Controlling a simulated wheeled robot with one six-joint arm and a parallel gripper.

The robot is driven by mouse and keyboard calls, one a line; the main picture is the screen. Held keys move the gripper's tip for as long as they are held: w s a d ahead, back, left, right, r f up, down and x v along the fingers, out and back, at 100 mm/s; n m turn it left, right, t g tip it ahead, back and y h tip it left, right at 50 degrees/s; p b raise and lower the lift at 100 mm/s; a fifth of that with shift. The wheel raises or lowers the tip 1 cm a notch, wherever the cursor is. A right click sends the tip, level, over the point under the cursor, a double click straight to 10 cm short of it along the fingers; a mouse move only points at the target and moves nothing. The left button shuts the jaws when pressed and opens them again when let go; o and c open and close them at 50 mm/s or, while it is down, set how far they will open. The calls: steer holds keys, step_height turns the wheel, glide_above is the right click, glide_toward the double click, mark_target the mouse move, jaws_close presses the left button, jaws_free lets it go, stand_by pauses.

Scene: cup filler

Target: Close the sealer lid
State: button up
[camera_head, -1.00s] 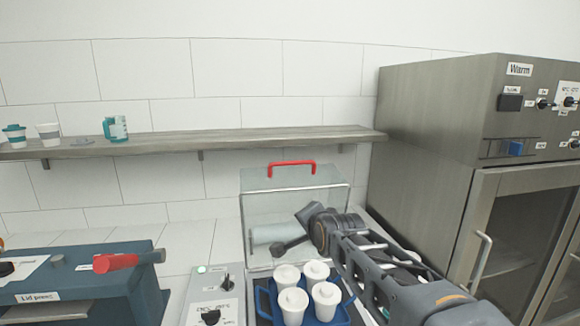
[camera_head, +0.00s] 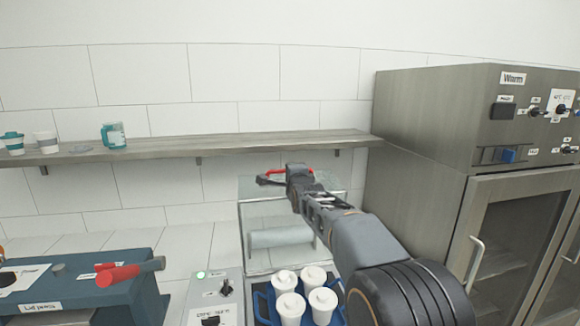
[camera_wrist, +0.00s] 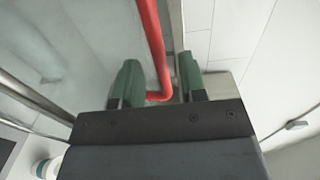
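The sealer's clear lid (camera_head: 258,212) stands raised and upright behind the cups. Its red handle (camera_head: 275,172) is at the top edge, partly hidden by my gripper (camera_head: 268,180). In the wrist view the red handle (camera_wrist: 153,45) runs between my two green-tipped fingers (camera_wrist: 158,82), with gaps on both sides. My gripper is open around the handle and not pressed shut on it. The clear pane of the lid (camera_wrist: 85,30) fills the left of that view.
A blue tray (camera_head: 262,300) with several white lidded cups (camera_head: 290,306) sits below the lid. A control box (camera_head: 215,288) and a blue lid press (camera_head: 140,295) stand left. A shelf (camera_head: 230,142) runs behind. A steel warming cabinet (camera_head: 430,150) stands close on the right.

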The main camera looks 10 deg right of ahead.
steer(key=shift+w+p, duration=0.45)
steer(key=shift+w, duration=0.95)
jaws_close()
